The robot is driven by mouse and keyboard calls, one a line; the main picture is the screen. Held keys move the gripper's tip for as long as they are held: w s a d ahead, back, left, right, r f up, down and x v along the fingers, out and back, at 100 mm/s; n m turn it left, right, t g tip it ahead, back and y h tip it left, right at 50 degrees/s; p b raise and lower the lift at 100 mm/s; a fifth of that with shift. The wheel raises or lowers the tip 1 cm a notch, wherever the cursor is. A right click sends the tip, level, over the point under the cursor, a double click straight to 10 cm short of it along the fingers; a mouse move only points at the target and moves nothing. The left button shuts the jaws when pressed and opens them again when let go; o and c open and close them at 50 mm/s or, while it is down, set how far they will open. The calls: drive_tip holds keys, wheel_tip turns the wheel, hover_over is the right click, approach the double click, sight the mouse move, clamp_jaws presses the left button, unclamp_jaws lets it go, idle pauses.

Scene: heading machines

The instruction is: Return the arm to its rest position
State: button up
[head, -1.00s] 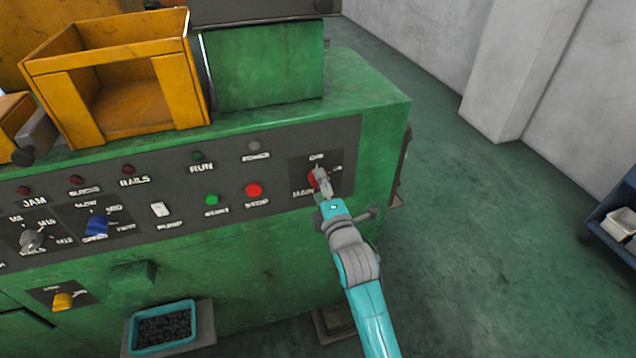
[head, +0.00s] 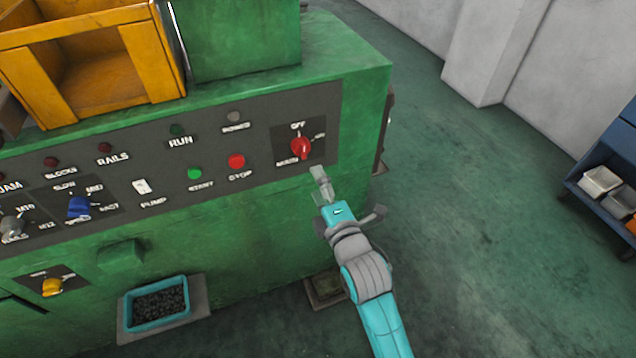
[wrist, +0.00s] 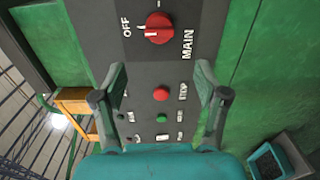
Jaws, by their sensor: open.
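My gripper (head: 320,178) is in front of the green machine's control panel, just below and right of the red MAIN knob (head: 301,147), and apart from it. In the wrist view my gripper (wrist: 160,85) has its two fingers spread wide with nothing between them. The red MAIN knob (wrist: 158,28) shows beyond the fingertips there, with the OFF label beside it. The white mark on the knob is hard to read in the head view. My arm reaches up from the bottom right of the head view.
The green machine (head: 240,260) fills the left side. A blue tray (head: 158,303) of dark small parts sits low at its front. A yellow bin (head: 90,85) stands on top. A blue rack (head: 600,200) with bins is at the far right. Open floor (head: 470,230) lies to the right.

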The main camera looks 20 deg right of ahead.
drive_tip(key=s+f+m+g, duration=0.1)
drive_tip(key=s+f+m, duration=0.35)
drive_tip(key=s, duration=0.55)
drive_tip(key=s+f+m+g, duration=0.1)
drive_tip(key=s+f+m, duration=0.4)
drive_tip(key=s, duration=0.5)
drive_tip(key=s+r+m+g, duration=0.1)
drive_tip(key=s+m, duration=0.7)
drive_tip(key=s, duration=1.4)
drive_tip(key=shift+d+m, duration=0.3)
drive_tip(key=shift+m, duration=0.05)
drive_tip(key=shift+r, duration=0.1)
